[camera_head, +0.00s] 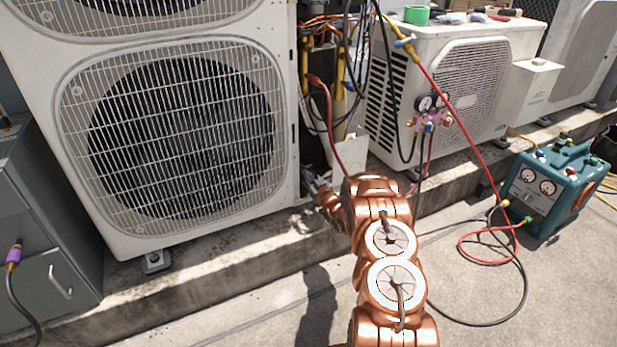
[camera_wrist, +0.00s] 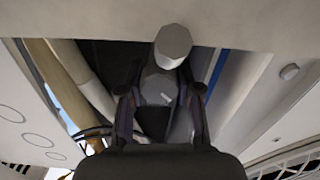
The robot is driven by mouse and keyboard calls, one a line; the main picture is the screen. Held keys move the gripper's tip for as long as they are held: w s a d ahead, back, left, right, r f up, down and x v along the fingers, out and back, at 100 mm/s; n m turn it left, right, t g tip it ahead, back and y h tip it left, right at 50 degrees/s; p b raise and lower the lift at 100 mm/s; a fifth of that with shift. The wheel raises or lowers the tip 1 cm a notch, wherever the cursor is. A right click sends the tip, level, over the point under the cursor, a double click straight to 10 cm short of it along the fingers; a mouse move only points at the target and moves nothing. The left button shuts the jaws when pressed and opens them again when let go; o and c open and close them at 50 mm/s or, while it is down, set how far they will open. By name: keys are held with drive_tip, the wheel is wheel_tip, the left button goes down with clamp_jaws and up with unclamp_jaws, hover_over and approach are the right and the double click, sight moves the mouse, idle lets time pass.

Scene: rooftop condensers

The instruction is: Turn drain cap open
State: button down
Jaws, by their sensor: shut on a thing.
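My gripper (camera_wrist: 160,95) is shut on a grey round piece, which I take to be the drain cap (camera_wrist: 158,86), with one dark finger on each side of it. A pale faceted stub (camera_wrist: 173,42) sits just above it in the wrist view. I cannot tell whether the two are joined, or how far the cap is turned. In the head view my gripper (camera_head: 311,184) reaches the lower right corner of the large condenser (camera_head: 282,200), by its open service bay. The cap cannot be made out there.
Pipes and wires fill the open bay (camera_head: 320,90) above my gripper. A red hose (camera_head: 331,125) hangs close to my arm. A gauge manifold (camera_head: 430,120) hangs on the smaller condenser (camera_head: 386,110). A teal recovery machine (camera_head: 550,190) and looped hoses lie right. A grey cabinet (camera_head: 40,220) stands left.

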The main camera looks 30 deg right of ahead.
drive_tip(key=shift+r+p, duration=0.1)
drive_tip(key=shift+p, duration=0.4)
drive_tip(key=m+p, duration=0.2)
drive_tip(key=p, duration=0.1)
drive_tip(key=shift+r, duration=0.25)
drive_tip(key=m+p, duration=0.2)
drive_tip(key=p, duration=0.1)
drive_tip(key=shift+d+m, duration=0.1)
drive_tip(key=shift+m, duration=0.2)
drive_tip(key=m+p, duration=0.2)
drive_tip(key=shift+f+m, duration=0.15)
drive_tip(key=shift+m, duration=0.15)
drive_tip(key=m+p, duration=0.1)
drive_tip(key=m, duration=0.3)
drive_tip(key=shift+d+f+m+p, duration=0.1)
drive_tip(key=shift+f+m+p, duration=0.05)
drive_tip(key=shift+m+p, duration=0.2)
drive_tip(key=m, duration=0.5)
drive_tip(key=shift+d+f+m+p, duration=0.1)
drive_tip(key=shift+m+p, duration=0.25)
drive_tip(key=shift+m, duration=0.3)
drive_tip(key=c, duration=0.8)
unclamp_jaws()
